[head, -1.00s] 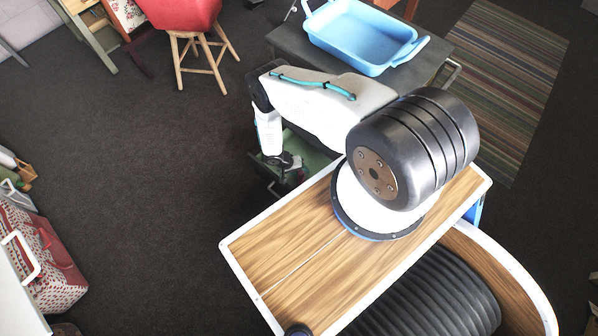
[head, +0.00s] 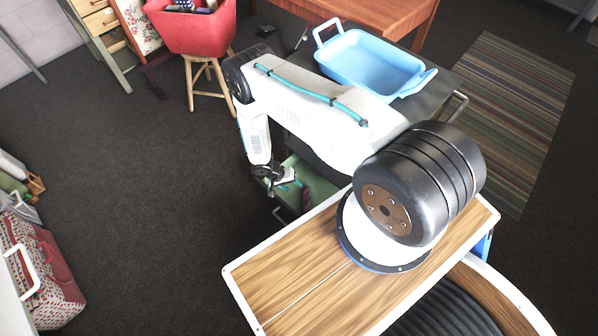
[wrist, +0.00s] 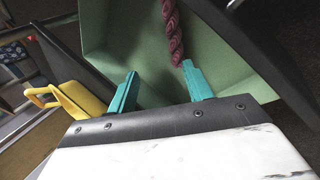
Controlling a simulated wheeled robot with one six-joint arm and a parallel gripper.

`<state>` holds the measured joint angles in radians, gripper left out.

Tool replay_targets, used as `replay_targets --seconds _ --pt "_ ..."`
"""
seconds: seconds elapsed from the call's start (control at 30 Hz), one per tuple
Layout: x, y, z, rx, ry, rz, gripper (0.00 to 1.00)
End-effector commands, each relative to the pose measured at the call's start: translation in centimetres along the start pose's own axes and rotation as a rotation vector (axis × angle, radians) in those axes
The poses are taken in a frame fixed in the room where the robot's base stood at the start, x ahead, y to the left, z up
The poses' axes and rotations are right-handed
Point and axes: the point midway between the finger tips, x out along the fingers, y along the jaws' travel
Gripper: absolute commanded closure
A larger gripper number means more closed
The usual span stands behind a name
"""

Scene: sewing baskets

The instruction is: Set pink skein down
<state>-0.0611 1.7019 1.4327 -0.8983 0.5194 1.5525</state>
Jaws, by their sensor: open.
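The pink skein (wrist: 173,30), a twisted pink-purple rope of yarn, shows in the wrist view. It lies against the pale green inside of a drawer-like bin (wrist: 225,50), and its upper end runs out of the picture. My gripper (wrist: 160,84) has two teal fingers, spread apart with nothing between them. The skein's near end is just beyond the fingertips, close to the right one; I cannot tell whether they touch. In the head view my gripper (head: 290,184) hangs at the green bin (head: 316,184), which is partly hidden by my arm.
A yellow-handled object (wrist: 75,100) is left of my fingers in the wrist view. A light blue tub (head: 370,65) stands on the dark cabinet top above the bin. A red seat on wooden legs (head: 200,30) is at upper left. Dark floor is open at left.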

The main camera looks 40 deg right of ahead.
Motion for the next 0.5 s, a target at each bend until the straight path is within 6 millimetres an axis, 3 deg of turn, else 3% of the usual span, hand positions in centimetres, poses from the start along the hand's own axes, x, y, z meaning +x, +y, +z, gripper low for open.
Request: replay_targets --seconds 0.17,0.27,0.37,0.5 --pt "-0.8 0.0 -0.4 0.000 0.003 -0.001 0.49" --pt "-3.2 0.2 -1.9 -0.003 0.014 -0.007 0.49" --pt "-7.6 0.9 -4.3 -0.008 0.029 -0.013 0.49" --pt "-15.2 2.7 -7.6 -0.020 0.049 -0.023 0.49"
